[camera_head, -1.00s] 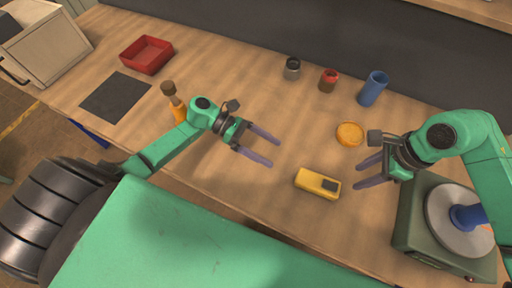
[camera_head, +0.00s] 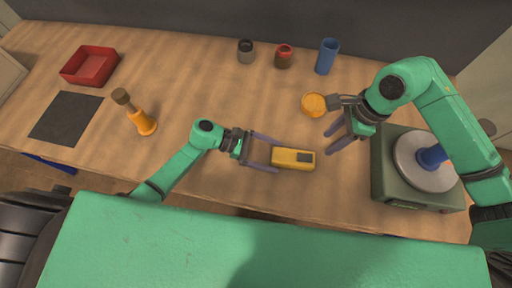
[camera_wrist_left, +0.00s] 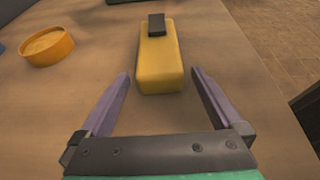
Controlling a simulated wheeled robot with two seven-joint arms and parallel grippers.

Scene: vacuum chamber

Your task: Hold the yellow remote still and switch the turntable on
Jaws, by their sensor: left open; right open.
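The yellow remote (camera_head: 285,158) lies flat on the wooden table, with a dark patch near its right end. My right gripper (camera_head: 332,143) is open and empty, just right of the remote. The turntable (camera_head: 389,182) is a green box with a pale round platter and a blue object on it, at the right. My right arm partly covers it.
An orange round dish (camera_head: 314,104) lies behind the remote. An orange bottle-like object (camera_head: 142,122), black mat (camera_head: 66,117) and red tray (camera_head: 90,66) are left.

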